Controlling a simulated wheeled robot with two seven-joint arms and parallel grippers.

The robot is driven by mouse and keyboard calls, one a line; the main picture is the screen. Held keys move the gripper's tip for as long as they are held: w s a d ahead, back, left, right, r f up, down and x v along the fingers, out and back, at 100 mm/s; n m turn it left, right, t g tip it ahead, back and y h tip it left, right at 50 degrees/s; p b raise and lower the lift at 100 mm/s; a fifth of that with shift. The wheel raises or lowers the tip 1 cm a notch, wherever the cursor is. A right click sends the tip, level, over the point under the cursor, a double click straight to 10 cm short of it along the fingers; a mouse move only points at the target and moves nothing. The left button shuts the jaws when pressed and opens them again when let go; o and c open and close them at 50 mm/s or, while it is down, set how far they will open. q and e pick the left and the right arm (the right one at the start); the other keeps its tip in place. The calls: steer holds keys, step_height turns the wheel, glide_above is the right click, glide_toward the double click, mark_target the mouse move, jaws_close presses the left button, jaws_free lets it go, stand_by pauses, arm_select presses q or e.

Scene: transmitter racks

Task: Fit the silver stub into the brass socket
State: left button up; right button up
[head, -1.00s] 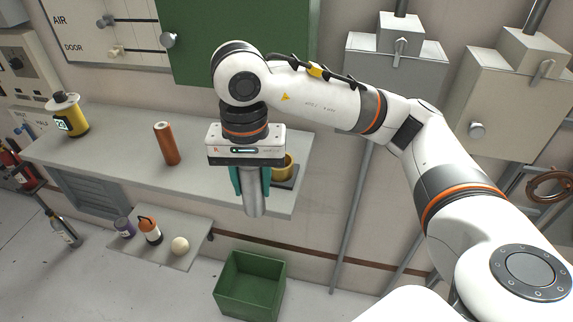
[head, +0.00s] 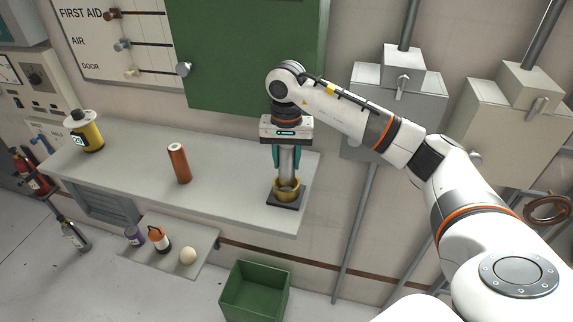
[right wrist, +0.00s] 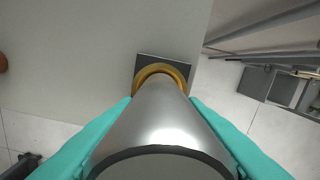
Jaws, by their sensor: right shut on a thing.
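The silver stub (head: 289,162) is upright in my right gripper (head: 287,158), whose teal fingers are shut on its sides. Its lower end is at the mouth of the brass socket (head: 286,194), which stands on a dark square base near the right end of the grey bench. In the right wrist view the stub (right wrist: 160,125) runs away from the camera, and the socket's rim (right wrist: 161,68) shows as an arc around its far end. The stub hides the rest of the opening, so I cannot tell how deep it sits. My left gripper is not in view.
On the bench (head: 225,190) stand a copper-coloured cylinder (head: 179,164) and a yellow canister (head: 85,132). A lower shelf holds a purple can, an orange-and-white bottle and a pale ball (head: 188,256). A green bin (head: 254,290) is on the floor below. Wall boxes stand behind my right arm.

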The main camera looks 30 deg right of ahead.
mark_target(286, 171)
step_height(286, 171, down, 4)
steer(key=shift+r+p, duration=0.25)
steer(key=shift+p, duration=0.45)
steer(key=shift+f, duration=0.2)
steer(key=shift+f+b, duration=0.2)
steer(key=shift+b, duration=0.1)
steer(key=o, duration=1.1)
steer(key=shift+r, duration=0.1)
